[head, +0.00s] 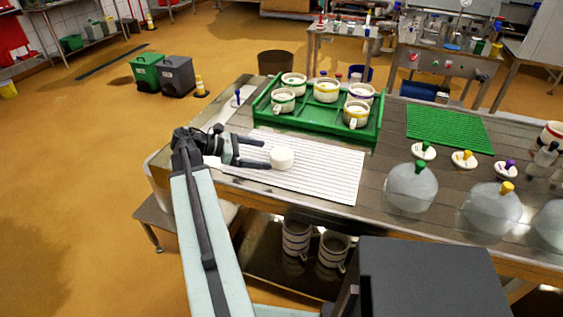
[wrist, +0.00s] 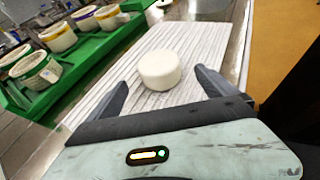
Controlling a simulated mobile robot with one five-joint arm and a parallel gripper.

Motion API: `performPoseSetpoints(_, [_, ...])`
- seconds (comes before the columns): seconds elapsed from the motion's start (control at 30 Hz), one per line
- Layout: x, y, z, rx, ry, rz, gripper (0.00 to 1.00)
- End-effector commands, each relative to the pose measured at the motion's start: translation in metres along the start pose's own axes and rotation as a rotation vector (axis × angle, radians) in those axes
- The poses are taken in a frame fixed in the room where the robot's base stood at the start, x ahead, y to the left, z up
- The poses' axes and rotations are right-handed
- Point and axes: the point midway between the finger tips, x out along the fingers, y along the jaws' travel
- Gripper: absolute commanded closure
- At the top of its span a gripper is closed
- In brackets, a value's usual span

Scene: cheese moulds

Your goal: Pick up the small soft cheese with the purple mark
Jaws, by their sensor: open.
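A small white round cheese (head: 281,158) sits on a white ribbed mat (head: 325,172) on the table; it also shows in the wrist view (wrist: 159,70). No purple mark is visible on its seen sides. My gripper (head: 262,154) is open, its fingers just left of the cheese in the head view. In the wrist view my open gripper (wrist: 160,88) has one finger on either side, with the cheese ahead of and between the fingertips. I cannot tell whether a finger touches it.
A green tray (head: 262,113) behind the mat holds several white moulds with coloured bands, one purple-banded mould (head: 361,91) among them. A green mat (head: 450,128), stoppers and glass domes (head: 412,188) stand to the right. The mat's right part is clear.

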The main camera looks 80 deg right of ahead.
Motion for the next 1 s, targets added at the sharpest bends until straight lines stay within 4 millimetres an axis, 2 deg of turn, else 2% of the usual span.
performPoseSetpoints(0.13, [0.006,-0.001,0.0,0.0,-0.001,-0.003,0.04])
performPoseSetpoints(0.3, [0.026,-0.001,-0.001,0.002,0.0,-0.003,0.04])
performPoseSetpoints(0.47, [0.031,0.0,-0.001,0.002,0.0,-0.002,0.04])
performPoseSetpoints(0.77, [0.077,0.0,-0.004,0.002,0.0,-0.003,0.04])
performPoseSetpoints(0.97, [0.079,0.001,-0.001,0.002,0.001,-0.001,0.04])
performPoseSetpoints(1.0, [0.079,0.001,-0.001,0.002,0.001,-0.001,0.09])
